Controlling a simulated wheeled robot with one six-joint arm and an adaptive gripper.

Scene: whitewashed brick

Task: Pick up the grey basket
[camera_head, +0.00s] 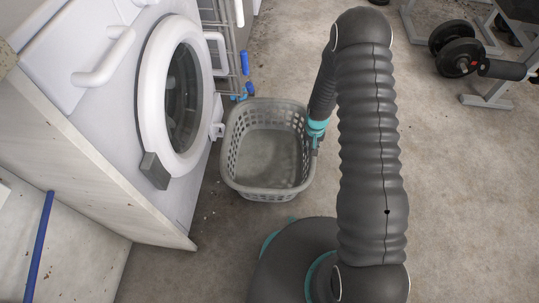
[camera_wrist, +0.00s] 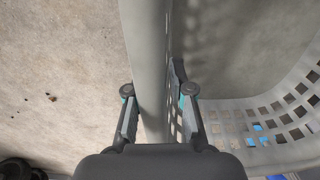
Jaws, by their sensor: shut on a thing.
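My gripper (camera_head: 315,143) is at the basket's right rim in the head view, partly hidden by my arm. In the wrist view the basket's rim (camera_wrist: 147,60) runs between the two fingers of my gripper (camera_wrist: 158,93). One finger is outside the wall and one inside, and they are shut on the rim.
The white washing machine (camera_head: 107,102) with its round door (camera_head: 152,100) stands close left of the basket. A wire rack (camera_head: 229,48) with blue ends is behind it. A dumbbell (camera_head: 456,48) and a bench frame (camera_head: 497,87) are at the far right. The concrete floor (camera_head: 460,200) at right is clear.

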